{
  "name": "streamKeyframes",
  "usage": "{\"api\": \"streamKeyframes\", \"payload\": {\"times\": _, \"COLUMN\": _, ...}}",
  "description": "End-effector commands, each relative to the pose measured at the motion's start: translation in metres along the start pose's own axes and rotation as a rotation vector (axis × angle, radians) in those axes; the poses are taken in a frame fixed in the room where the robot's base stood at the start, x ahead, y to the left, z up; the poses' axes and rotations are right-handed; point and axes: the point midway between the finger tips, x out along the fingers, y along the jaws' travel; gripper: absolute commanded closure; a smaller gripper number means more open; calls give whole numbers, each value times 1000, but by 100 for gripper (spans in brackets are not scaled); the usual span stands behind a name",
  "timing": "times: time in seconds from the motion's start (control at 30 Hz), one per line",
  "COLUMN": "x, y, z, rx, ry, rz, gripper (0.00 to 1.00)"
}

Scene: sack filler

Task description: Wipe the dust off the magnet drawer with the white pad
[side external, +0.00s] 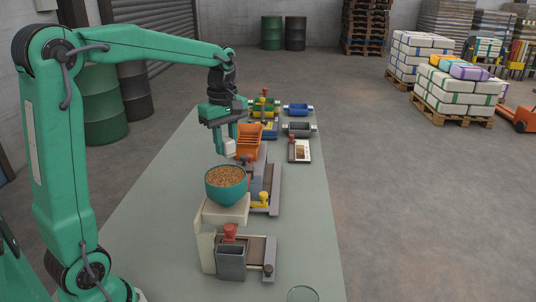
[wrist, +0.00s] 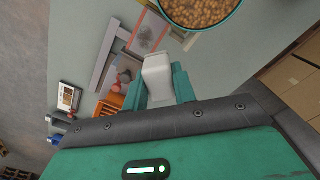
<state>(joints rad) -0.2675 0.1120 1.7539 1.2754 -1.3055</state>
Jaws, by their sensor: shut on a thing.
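My gripper (side external: 229,146) is shut on the white pad (wrist: 157,72), held between the two teal fingers. The pad also shows in the side view (side external: 229,148), above the table and behind the teal bowl. No contact with a surface below is clear. A grey-framed unit (side external: 273,190) with brownish flat parts lies to the right of the bowl. It may be the magnet drawer, but I cannot tell for sure.
The teal bowl (side external: 225,187) of brown pellets stands on a cream block (side external: 226,211). An orange bin (side external: 250,143) is right beside my gripper. The left of the table (side external: 160,215) is clear.

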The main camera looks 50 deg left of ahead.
Motion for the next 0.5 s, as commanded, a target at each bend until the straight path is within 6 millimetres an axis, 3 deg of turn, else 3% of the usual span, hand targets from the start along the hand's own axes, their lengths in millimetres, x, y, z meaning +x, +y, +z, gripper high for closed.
{"api": "streamKeyframes", "payload": {"times": 0.5, "x": 39, "y": 0, "z": 0, "rx": 2, "ry": -1, "rz": -2, "gripper": 91}}
